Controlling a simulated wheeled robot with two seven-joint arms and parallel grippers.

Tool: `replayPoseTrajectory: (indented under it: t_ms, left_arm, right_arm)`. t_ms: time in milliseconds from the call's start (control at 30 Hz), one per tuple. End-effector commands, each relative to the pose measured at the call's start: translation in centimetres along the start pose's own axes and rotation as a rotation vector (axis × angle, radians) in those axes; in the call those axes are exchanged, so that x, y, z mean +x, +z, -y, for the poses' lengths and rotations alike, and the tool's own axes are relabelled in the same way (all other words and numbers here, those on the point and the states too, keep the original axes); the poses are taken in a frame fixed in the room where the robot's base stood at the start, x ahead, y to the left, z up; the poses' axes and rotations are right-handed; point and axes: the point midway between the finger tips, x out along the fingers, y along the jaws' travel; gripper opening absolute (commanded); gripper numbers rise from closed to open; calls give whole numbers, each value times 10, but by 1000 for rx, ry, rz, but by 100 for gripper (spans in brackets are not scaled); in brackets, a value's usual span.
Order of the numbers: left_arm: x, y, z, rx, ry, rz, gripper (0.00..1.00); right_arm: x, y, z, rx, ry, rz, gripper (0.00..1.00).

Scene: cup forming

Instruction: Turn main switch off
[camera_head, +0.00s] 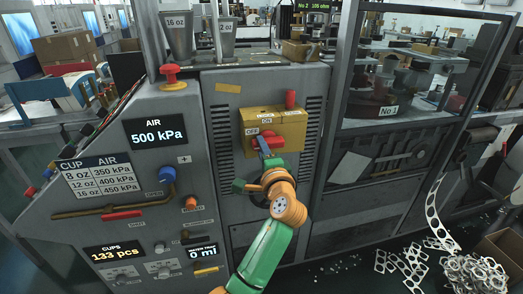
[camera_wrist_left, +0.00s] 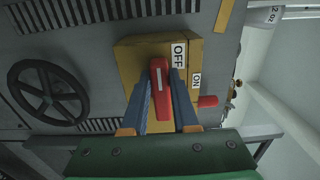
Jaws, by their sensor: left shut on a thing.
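The main switch is a yellow box (camera_head: 290,131) on the front of the grey cabinet, with OFF and ON labels. Its red handle (camera_head: 273,141) is partly hidden by my left gripper (camera_head: 264,146) in the head view. In the left wrist view the red handle (camera_wrist_left: 160,88) lies between the two blue fingers of my left gripper (camera_wrist_left: 161,100), which is shut on it. There one end of the handle lies beside the OFF label (camera_wrist_left: 180,54), and the ON label (camera_wrist_left: 196,81) is further along the yellow box (camera_wrist_left: 130,62). My right gripper is not in view.
A red peg (camera_head: 291,99) rises at the box's right top. The control panel (camera_head: 130,190) with a 500 kPa display (camera_head: 156,132) stands to the left. A black handwheel (camera_wrist_left: 48,92) is on the cabinet near the box.

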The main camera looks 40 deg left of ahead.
Motion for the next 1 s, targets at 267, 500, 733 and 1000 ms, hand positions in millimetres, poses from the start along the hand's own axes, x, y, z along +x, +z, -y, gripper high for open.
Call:
replayPoseTrajectory:
  t_ms: [267, 500, 733, 1000]
  left_arm:
    - [0, 0, -1, -10, 2, -1, 0]
    - [0, 0, -1, -9, 2, -1, 49]
    - [0, 0, 0, -8, 1, -1, 57]
    - [-33, -1, -4, -10, 2, -5, 57]
  right_arm:
    - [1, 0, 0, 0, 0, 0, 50]
    - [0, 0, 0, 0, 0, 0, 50]
    - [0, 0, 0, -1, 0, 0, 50]
    - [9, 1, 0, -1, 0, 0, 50]
